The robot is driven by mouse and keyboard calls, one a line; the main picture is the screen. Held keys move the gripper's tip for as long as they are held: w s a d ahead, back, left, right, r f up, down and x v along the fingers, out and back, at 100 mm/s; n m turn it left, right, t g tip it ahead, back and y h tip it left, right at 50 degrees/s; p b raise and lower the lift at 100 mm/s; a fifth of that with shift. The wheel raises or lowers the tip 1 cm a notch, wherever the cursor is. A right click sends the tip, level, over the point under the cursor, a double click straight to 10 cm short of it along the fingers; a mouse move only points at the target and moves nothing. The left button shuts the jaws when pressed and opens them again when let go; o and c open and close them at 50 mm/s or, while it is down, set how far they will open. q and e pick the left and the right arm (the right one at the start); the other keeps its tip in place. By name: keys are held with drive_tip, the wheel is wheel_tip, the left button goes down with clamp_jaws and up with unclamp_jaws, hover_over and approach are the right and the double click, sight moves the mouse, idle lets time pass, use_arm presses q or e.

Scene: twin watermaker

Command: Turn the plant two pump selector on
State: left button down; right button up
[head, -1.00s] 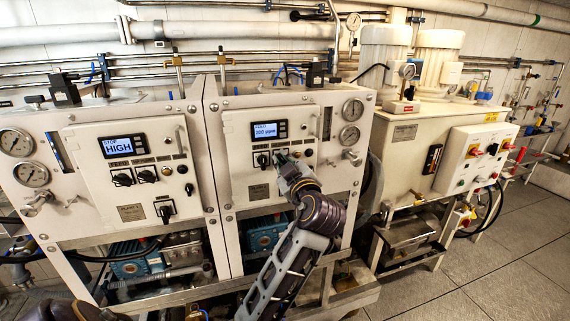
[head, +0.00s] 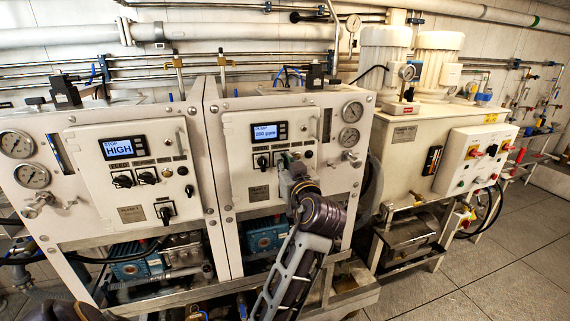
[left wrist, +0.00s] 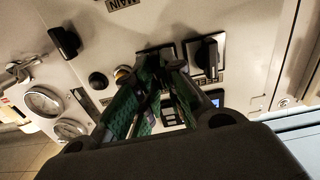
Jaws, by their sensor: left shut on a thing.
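Plant two is the right-hand white cabinet, with a control panel (head: 240,185) and a small blue display (head: 265,131) reading 200 ppm. My left gripper (head: 285,158) is at the row of controls under the display. In the left wrist view, its green-padded fingers (left wrist: 160,65) are closed around the pump selector, whose knob is mostly hidden between them; its angle cannot be told. A black selector knob (left wrist: 208,57) is beside it, also in the head view (head: 262,161). My right gripper is not in view.
A black button (left wrist: 97,80) and a yellowish one (left wrist: 122,73) sit close beside the fingers. Gauges (head: 350,125) and a valve (head: 351,156) are at the panel's right. Plant one's panel (head: 90,170) stands left. The floor (head: 500,260) at right is clear.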

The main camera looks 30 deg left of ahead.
sight(281, 124)
use_arm(q)
drive_tip(key=shift+m, duration=0.4)
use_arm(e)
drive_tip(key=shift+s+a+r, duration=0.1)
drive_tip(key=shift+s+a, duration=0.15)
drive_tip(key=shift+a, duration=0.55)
use_arm(q)
drive_tip(key=c, duration=1.5)
unclamp_jaws()
drive_tip(key=shift+r, duration=5)
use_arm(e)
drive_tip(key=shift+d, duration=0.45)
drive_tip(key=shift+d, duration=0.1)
